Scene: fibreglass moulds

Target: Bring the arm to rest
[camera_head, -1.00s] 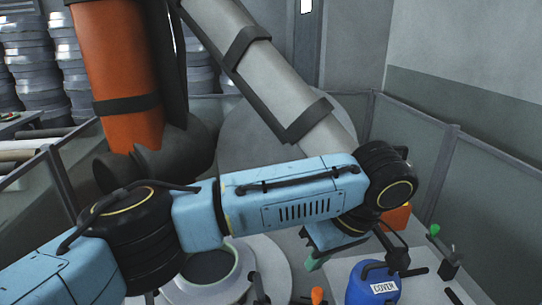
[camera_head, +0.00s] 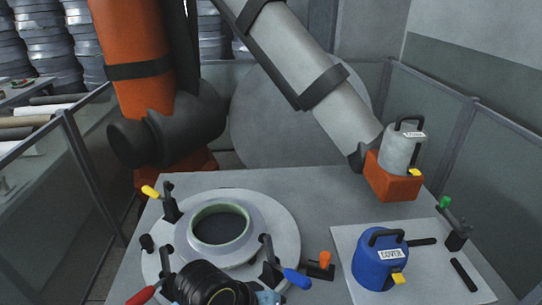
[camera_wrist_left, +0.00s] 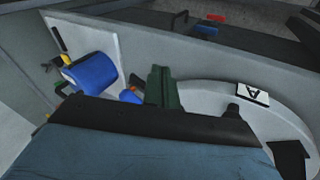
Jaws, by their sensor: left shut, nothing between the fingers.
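My left gripper (camera_wrist_left: 163,88) shows in the left wrist view as dark green fingers closed together, with nothing between them. It hangs above the work table. In the head view only a black joint and a bit of light blue of my left arm show at the bottom edge, in front of the round mould (camera_head: 250,243); the gripper itself is out of that view. My right gripper is in neither view.
A blue cover (camera_head: 375,268) stands on a light plate at right; it also shows in the wrist view (camera_wrist_left: 95,70). A grey cover (camera_head: 402,155) sits on an orange block (camera_head: 392,184). Clamps with coloured handles surround the mould. Glass panels flank the table.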

